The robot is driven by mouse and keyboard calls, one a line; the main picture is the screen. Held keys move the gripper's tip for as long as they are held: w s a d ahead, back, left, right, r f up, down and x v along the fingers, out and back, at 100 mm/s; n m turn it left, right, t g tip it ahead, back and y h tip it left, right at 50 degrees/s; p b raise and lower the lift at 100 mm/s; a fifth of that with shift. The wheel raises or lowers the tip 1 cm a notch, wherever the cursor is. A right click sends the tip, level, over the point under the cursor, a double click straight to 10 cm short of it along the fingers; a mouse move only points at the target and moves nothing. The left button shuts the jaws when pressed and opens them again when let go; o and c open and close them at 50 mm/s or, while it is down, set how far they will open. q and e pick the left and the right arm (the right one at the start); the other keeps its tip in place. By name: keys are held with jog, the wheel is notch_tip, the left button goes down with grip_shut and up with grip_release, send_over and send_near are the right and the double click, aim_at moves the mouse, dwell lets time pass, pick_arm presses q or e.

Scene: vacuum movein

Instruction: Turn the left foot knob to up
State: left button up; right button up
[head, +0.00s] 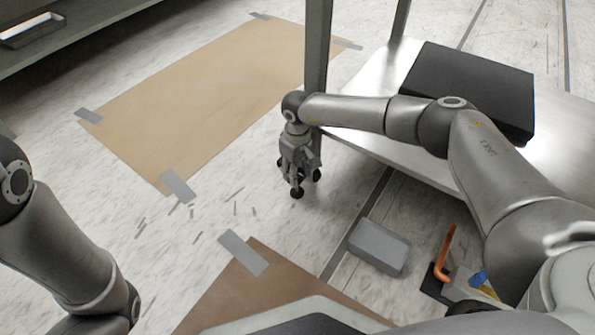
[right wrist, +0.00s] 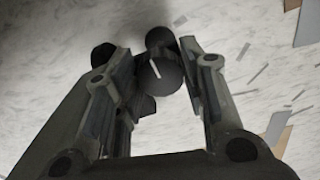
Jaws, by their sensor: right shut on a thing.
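My right gripper (head: 298,178) points down at the floor beside the near left corner of a metal table's lower shelf (head: 355,125). In the right wrist view, the fingers of this gripper (right wrist: 160,75) are around a dark round knob (right wrist: 158,74) with a short slanted white mark on its face. Other dark rounded parts show behind the knob, close to the fingertips. In the head view the gripper mostly hides the knob and the foot. My left arm shows at the left edge of the head view, but its gripper is out of frame.
A table leg (head: 317,45) rises behind my right wrist. A black slab (head: 470,85) lies on the shelf. A taped tan sheet (head: 200,95) covers floor at left. A grey block (head: 379,247) and an orange bent handle (head: 446,255) are near the front right.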

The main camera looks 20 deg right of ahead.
dwell(0.5)
jog(key=o, duration=0.8)
jog(key=shift+c, duration=0.2)
notch_tip(320, 180, up, 12)
